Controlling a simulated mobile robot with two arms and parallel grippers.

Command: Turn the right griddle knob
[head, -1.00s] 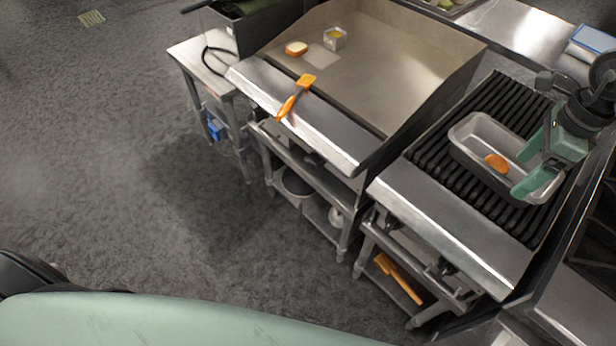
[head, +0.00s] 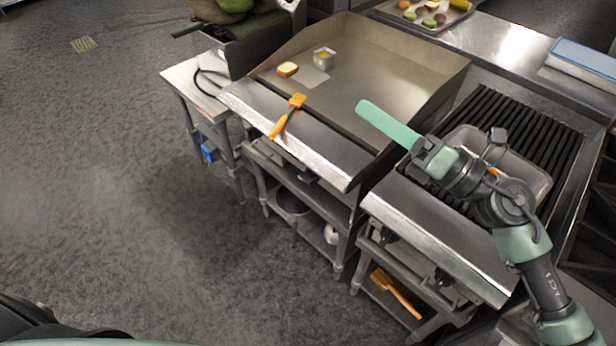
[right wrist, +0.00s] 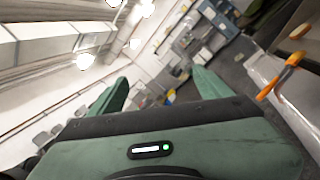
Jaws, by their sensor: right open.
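The griddle (head: 375,75) has a flat steel plate with raised sides and a steel front ledge (head: 300,130). My right gripper (head: 377,116) is open and empty, over the griddle's right front side in the head view. In the right wrist view its two green fingers (right wrist: 160,78) stand apart with nothing between them. That view looks out over the room and does not show the knob. My left gripper is not in view.
An orange-handled brush (head: 283,122) lies across the griddle ledge. Bread (head: 288,69) and a small metal container (head: 324,59) sit on the plate. A ribbed grill (head: 535,125) with a metal pan (head: 535,178) stands right. Open floor (head: 110,200) lies left.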

